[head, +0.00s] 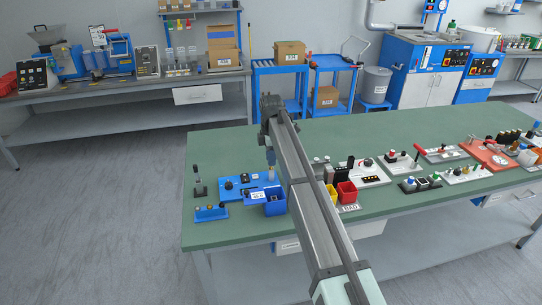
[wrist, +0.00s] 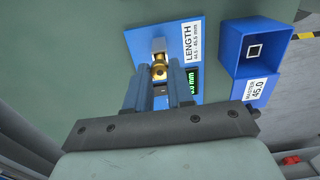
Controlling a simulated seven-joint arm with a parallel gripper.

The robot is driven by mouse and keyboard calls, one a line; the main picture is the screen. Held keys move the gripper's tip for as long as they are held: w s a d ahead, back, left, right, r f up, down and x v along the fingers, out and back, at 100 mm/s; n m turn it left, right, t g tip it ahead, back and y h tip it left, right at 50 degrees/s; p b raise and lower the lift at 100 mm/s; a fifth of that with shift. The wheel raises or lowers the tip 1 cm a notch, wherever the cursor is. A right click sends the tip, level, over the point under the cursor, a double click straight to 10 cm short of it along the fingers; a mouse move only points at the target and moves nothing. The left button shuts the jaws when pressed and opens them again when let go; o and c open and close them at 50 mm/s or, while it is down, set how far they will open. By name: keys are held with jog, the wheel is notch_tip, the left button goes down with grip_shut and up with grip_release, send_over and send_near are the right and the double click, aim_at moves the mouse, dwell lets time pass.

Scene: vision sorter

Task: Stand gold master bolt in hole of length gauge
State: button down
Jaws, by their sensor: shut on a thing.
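The length gauge is a blue plate (wrist: 190,35) with a LENGTH label and a small green readout in the wrist view; in the head view it is the blue base (head: 235,187) on the green bench. My gripper (wrist: 160,78) is over the gauge, its fingers shut on the gold master bolt (wrist: 159,71). The bolt's lower end and the gauge hole are hard to make out, so I cannot tell whether the bolt is in the hole. Another brass-coloured part shows just beyond the bolt. In the head view my gripper (head: 270,165) is above the gauge's right part.
A blue box (wrist: 233,48) labelled MASTER 45.0 stands beside the gauge, with a dark square at its bottom. A small blue rack (head: 211,213) stands front left. Red and yellow bins (head: 346,192) and several fixtures stand to the right. The bench behind the gauge is clear.

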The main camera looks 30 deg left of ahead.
jog(key=shift+f, duration=0.4)
jog(key=c, duration=0.5)
grip_release()
jog(key=shift+r, duration=0.15)
dwell(0.3)
jog(key=shift+r, duration=3.85)
